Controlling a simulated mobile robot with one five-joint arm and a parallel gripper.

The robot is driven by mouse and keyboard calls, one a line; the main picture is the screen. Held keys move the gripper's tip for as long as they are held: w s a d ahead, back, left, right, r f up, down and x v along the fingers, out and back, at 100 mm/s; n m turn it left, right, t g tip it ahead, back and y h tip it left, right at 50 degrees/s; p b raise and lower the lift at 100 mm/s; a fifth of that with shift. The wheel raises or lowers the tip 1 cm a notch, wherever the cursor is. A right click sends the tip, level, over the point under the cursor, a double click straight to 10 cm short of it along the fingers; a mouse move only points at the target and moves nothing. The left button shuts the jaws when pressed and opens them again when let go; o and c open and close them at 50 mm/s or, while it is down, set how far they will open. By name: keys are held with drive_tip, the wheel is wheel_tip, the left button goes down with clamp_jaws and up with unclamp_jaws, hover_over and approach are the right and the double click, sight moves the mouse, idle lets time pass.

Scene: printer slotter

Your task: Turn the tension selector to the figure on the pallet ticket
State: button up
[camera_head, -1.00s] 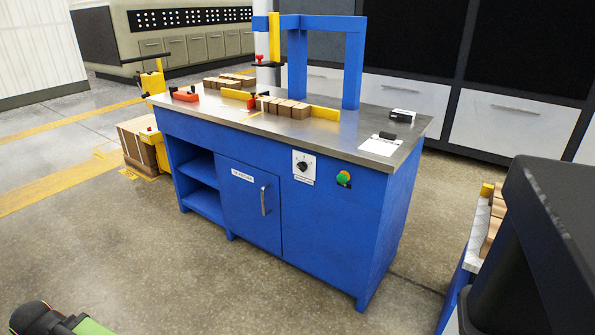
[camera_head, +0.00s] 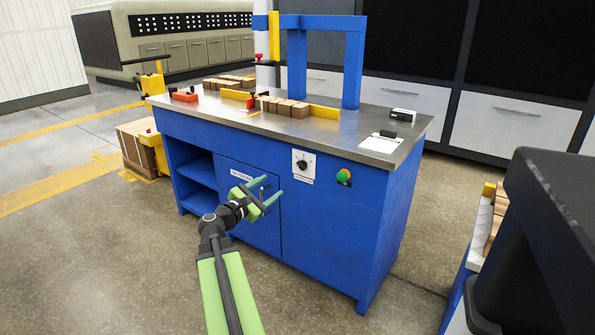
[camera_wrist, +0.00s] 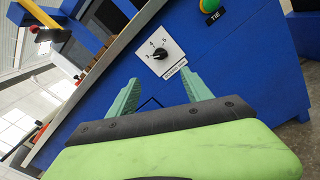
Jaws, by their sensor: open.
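The tension selector (camera_head: 302,165) is a black knob on a white plate on the blue bench's front. In the wrist view the selector (camera_wrist: 160,54) shows the figures 3, 4 and 5 around the knob; its pointer seems to be on the 3 side, though it is small. My gripper (camera_head: 272,186) is open and empty, in front of the cabinet door, below and left of the selector. In the wrist view my gripper's two fingers (camera_wrist: 163,84) stand apart below the plate. A white sheet with a dark clip (camera_head: 377,144) lies on the bench top; I cannot read it or tell whether it is the ticket.
A green button (camera_head: 344,177) in a yellow surround is right of the selector. A door handle (camera_head: 262,201) is close to my gripper. Wooden blocks (camera_head: 287,106) lie on the steel top (camera_head: 334,133). A loaded pallet truck (camera_head: 140,143) stands left. Floor in front is clear.

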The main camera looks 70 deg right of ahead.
sight(299, 167)
drive_tip(key=x, duration=1.6)
drive_tip(key=shift+d, duration=0.3)
clamp_jaws()
